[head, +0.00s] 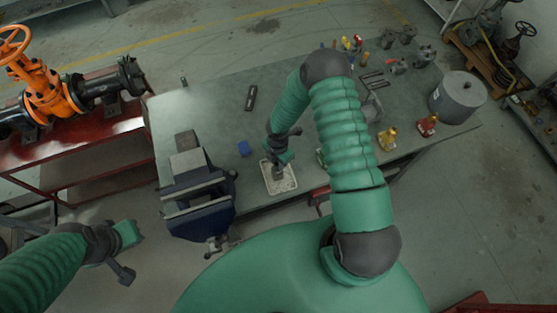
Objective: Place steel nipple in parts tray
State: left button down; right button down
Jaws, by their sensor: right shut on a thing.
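The parts tray (291,187) is a small pale rectangular tray near the front edge of the workbench. My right gripper (279,164) points down over it from behind and is shut on the steel nipple (279,173). The nipple is a small dark grey piece, partly hidden by the fingers, and shows against the tray's inside. I cannot tell whether it touches the tray floor. My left gripper (130,254) is open and empty, off the bench at the lower left.
A blue bench vise (197,205) stands left of the tray, with a small blue block (244,148) between them. Brass (387,139) and red (428,125) valves and a grey cylinder (458,97) stand at the right. An orange gate valve (45,93) is on a red stand at the left.

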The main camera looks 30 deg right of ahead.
jog(key=shift+a, duration=0.1)
jog(key=c, duration=1.6)
grip_release()
jog(key=o, duration=0.4)
jog(key=shift+s+d, duration=0.1)
jog(key=shift+d, duration=0.15)
jog(key=shift+d+f, duration=0.1)
jog(key=shift+d, duration=0.1)
jog(key=shift+a+r, duration=0.1)
jog(key=shift+r, duration=0.25)
notch_tip(320, 180, up, 12)
jog(key=b, duration=0.2)
jog(key=s+a+r+m+t, duration=0.1)
jog(key=s+a+r+m, duration=0.3)
jog(key=r+m, duration=0.3)
jog(key=s+a+r+m+t, duration=0.1)
jog(key=s+a+r+m, duration=0.3)
jog(key=m, duration=0.9)
jog(key=shift+s+a+r+m+t, duration=0.35)
jog(key=shift+s+r, duration=0.25)
jog(key=shift+r, duration=0.85)
